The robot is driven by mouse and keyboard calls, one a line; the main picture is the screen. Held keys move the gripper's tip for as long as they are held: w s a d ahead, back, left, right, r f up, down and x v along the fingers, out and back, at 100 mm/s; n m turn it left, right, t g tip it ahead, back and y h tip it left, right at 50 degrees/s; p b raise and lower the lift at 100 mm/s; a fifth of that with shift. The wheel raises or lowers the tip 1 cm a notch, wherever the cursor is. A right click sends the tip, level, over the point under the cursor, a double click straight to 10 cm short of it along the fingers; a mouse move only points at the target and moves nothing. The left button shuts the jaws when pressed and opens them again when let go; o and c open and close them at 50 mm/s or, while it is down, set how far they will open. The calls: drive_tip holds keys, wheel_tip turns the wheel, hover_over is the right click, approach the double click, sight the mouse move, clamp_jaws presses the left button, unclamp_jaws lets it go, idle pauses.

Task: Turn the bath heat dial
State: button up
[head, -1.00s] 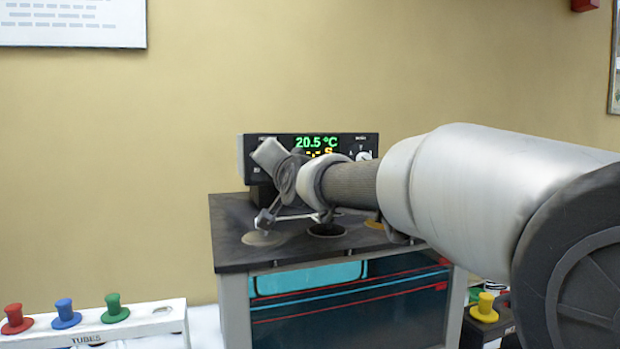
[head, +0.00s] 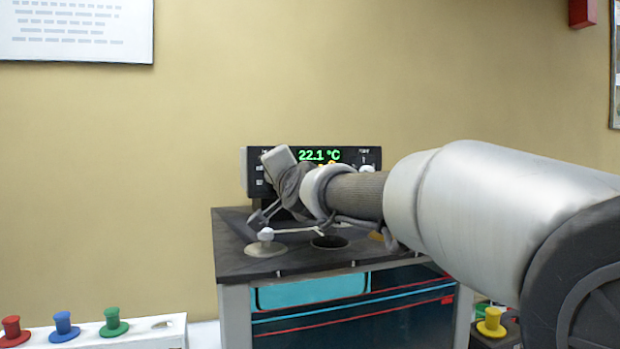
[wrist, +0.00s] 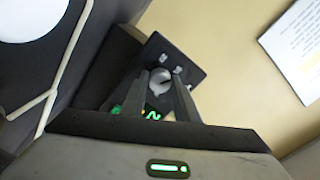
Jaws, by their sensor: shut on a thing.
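The bath heat dial (wrist: 160,83) is a round, pale grey knob on the dark control panel (wrist: 190,75), seen in the wrist view. My gripper (wrist: 160,76) has one finger on each side of the dial and is shut on it. In the head view the control panel (head: 256,183) stands at the back of the bath, and its green display (head: 320,155) reads 22.1 °C. My wrist covers the panel's left part there, so the held dial and fingertips are hidden.
The bath's dark top (head: 237,260) has a lid with a white knob (head: 265,235) and an open round hole (head: 329,242). Another knob (head: 367,169) is at the panel's right. A yellow stopper (head: 491,322) is at the right.

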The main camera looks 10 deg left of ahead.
drive_tip(key=o, duration=1.1)
drive_tip(key=shift+c, duration=0.2)
drive_tip(key=shift+d, duration=0.1)
drive_tip(key=b+v, duration=0.6)
drive_tip(key=v, duration=1.1)
drive_tip(key=shift+s, duration=0.2)
